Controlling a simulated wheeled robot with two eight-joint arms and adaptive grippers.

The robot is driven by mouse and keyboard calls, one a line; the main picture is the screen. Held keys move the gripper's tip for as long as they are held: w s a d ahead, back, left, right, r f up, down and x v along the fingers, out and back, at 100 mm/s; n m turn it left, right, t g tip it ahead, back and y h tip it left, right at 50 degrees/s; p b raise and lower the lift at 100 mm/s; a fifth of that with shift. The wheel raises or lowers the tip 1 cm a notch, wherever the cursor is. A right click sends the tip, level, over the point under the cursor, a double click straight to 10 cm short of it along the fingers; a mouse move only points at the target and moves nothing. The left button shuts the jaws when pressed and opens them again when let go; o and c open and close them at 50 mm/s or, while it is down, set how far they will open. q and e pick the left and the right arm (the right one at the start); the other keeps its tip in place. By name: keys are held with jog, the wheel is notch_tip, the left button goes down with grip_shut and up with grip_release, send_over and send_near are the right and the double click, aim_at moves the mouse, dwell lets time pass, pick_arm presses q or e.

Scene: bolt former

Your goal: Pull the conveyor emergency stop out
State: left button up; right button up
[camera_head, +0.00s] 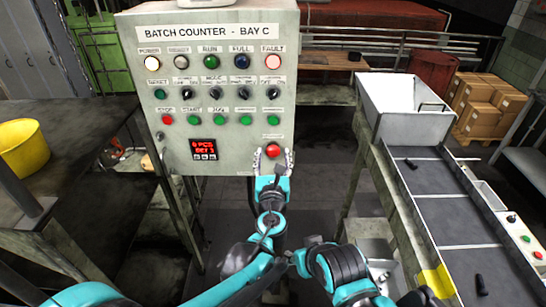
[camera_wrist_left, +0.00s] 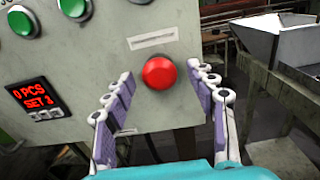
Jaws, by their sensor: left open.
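A round red mushroom button (camera_head: 273,150) sticks out at the lower right of the grey control panel (camera_head: 235,130); the label above it is too small to read. It also shows large in the left wrist view (camera_wrist_left: 159,73). My left gripper (camera_head: 273,158) is open in front of the panel, one finger at each side of this button. In the left wrist view the fingertips (camera_wrist_left: 160,78) flank it with a visible gap on both sides. My right gripper is not in view.
The panel also carries rows of lamps, switches and buttons, and a red display (camera_head: 203,149). A conveyor (camera_head: 440,205) with a white hopper (camera_head: 402,105) and a small box with red and green buttons (camera_head: 525,238) stands right. A table with a yellow bucket (camera_head: 22,147) stands left.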

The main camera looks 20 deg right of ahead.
pick_arm(q)
grip_shut()
jog(key=shift+s+a+f+b, duration=0.1)
jog(key=shift+s+a+b, duration=0.05)
jog(key=shift+s+b, duration=0.2)
grip_release()
jog(key=shift+s, duration=0.1)
jog(key=v, duration=1.2)
